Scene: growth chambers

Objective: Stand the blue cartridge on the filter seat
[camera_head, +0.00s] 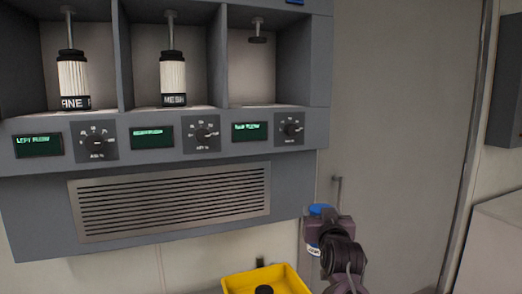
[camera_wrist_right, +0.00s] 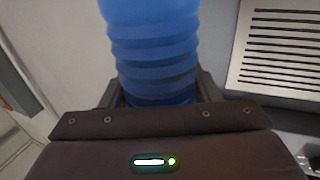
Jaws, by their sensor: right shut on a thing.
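The blue cartridge (camera_wrist_right: 152,50) is a ribbed cylinder that fills the top middle of the right wrist view. My right gripper (camera_wrist_right: 155,98) is shut on it, with a finger on each side. In the head view only the cartridge's blue top (camera_head: 320,209) and a bit of white label show past my right gripper (camera_head: 322,228), right of the cabinet and below its bays. The right bay (camera_head: 252,78) of the cabinet is empty under a hanging plunger; its floor is partly hidden by the front edge. My left gripper is not in view.
The left bay holds a white cartridge marked FINE (camera_head: 73,80), the middle bay one marked MESH (camera_head: 173,78). Dials and green displays line the front below, above a vent grille (camera_head: 170,201). A yellow bin (camera_head: 236,284) stands low in front. A grey door (camera_head: 400,110) is at right.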

